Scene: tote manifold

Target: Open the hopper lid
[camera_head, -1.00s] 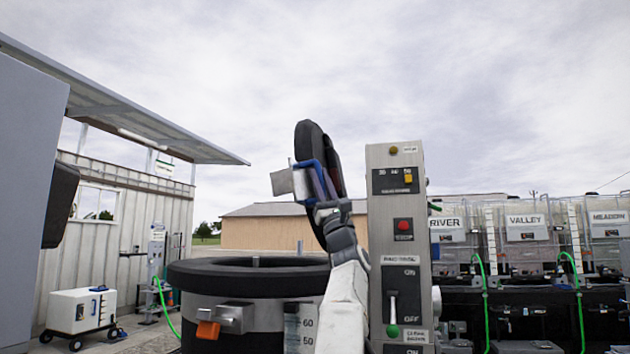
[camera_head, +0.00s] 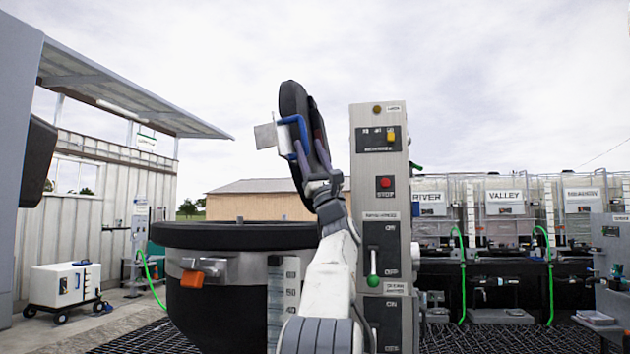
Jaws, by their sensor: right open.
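The black hopper lid (camera_head: 292,100) stands raised and nearly upright, seen almost edge-on, above the right side of the hopper (camera_head: 235,237). The hopper's dark top rim is uncovered by the lid. A blue handle (camera_head: 284,148) and a grey metal plate (camera_head: 265,136) are on the lid's left side. My right gripper (camera_head: 308,150) is open at the lid, with its fingers close to the handle; I cannot tell whether they touch it. My white right arm hides part of the hopper's right side. My left gripper is not in view.
A grey control panel (camera_head: 364,205) with a red stop button and a green-knobbed lever stands close right of my right arm. An orange latch (camera_head: 192,279) is on the hopper's front. Labelled clear tanks (camera_head: 505,225) stand at right. A white wheeled box (camera_head: 65,285) stands at left.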

